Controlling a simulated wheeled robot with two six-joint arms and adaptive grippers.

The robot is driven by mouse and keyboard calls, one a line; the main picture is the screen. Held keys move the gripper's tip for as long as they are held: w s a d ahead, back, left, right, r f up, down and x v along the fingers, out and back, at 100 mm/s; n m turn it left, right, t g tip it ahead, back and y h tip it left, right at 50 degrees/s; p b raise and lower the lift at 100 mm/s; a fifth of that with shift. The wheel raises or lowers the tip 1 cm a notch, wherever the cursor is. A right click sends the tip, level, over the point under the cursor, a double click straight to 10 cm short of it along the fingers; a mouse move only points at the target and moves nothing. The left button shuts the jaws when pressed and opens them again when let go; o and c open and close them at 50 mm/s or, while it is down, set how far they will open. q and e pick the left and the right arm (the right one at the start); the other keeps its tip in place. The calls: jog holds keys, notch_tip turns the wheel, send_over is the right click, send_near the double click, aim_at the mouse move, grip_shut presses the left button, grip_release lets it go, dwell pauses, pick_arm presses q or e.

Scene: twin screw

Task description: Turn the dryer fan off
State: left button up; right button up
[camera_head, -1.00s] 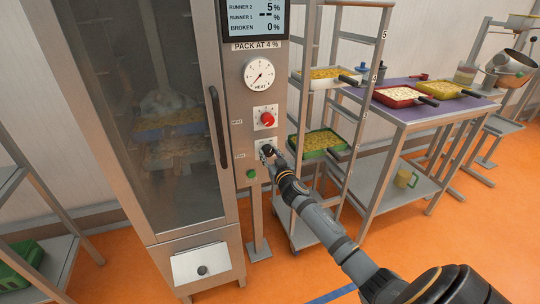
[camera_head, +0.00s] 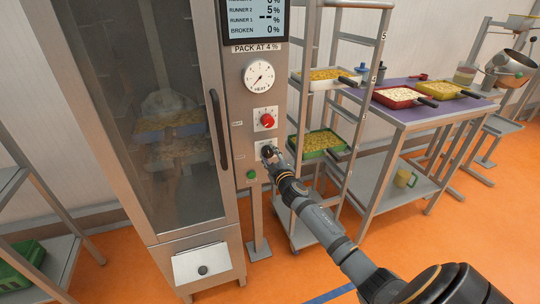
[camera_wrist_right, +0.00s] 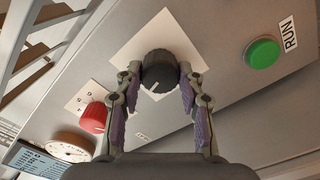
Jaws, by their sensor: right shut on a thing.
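The dryer (camera_head: 232,215) is a tall steel cabinet with a glass door and a control column on its right side. A black knob (camera_wrist_right: 159,72) on a white plate sits below the red knob (camera_head: 267,120). My right gripper (camera_head: 270,153) is at the black knob and hides most of it in the head view. In the right wrist view my gripper (camera_wrist_right: 159,80) has one finger on each side of the knob, shut on it. The red knob also shows in the wrist view (camera_wrist_right: 94,117). My left gripper is not in view.
A green button (camera_head: 252,174) marked RUN (camera_wrist_right: 288,32) is close to the black knob. A heat dial (camera_head: 259,75) and a screen (camera_head: 255,20) are above. A rack with trays (camera_head: 320,143) stands close on the right, beside a purple-topped table (camera_head: 400,110).

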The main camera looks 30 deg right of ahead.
jog(key=shift+n, duration=1.6)
jog(key=o, duration=1.2)
jog(key=shift+s, duration=0.15)
jog(key=v, duration=1.1)
jog(key=shift+s+a, duration=0.1)
jog(key=shift+s, duration=0.25)
